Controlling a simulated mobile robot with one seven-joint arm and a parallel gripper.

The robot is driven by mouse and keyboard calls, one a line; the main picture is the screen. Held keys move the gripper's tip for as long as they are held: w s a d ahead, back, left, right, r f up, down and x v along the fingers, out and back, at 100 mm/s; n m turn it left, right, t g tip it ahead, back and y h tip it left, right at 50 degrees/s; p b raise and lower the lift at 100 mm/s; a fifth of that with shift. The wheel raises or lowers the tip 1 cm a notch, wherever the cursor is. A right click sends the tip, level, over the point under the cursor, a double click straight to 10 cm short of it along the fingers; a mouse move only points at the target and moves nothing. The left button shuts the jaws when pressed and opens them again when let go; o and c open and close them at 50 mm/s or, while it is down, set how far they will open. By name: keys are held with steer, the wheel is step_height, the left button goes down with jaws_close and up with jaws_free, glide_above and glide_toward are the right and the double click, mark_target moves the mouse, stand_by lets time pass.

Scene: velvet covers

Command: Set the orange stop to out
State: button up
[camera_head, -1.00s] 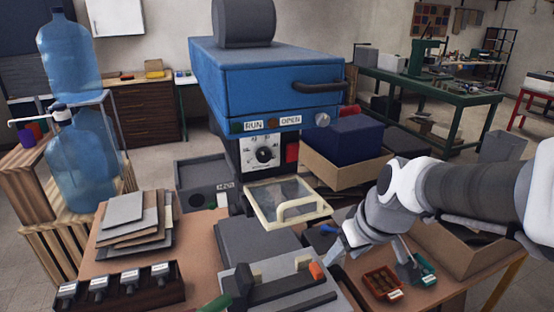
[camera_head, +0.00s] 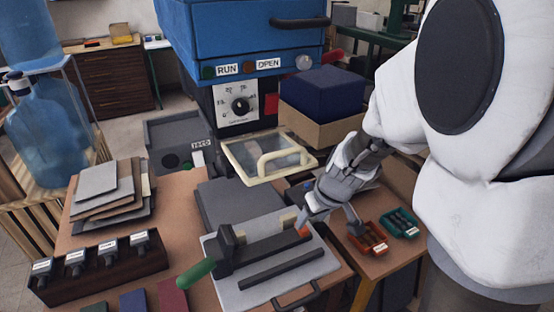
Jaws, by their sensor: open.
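The orange stop (camera_head: 303,233) is a small block at the right end of the dark rail on the grey metal fixture plate (camera_head: 222,283).
A green handle (camera_head: 197,273) sticks out at the fixture's left. Behind the fixture are a cream-framed clear guard (camera_head: 247,172) and the blue machine (camera_head: 260,45). A green tray (camera_head: 399,224) is at the right, stacked sheets (camera_head: 95,181) at the left.

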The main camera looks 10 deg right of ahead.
mark_target(304, 229)
steer(key=b+x, duration=0.2)
steer(key=x, duration=0.4)
steer(key=shift+r, duration=0.1)
jaws_close()
stand_by(1.2)
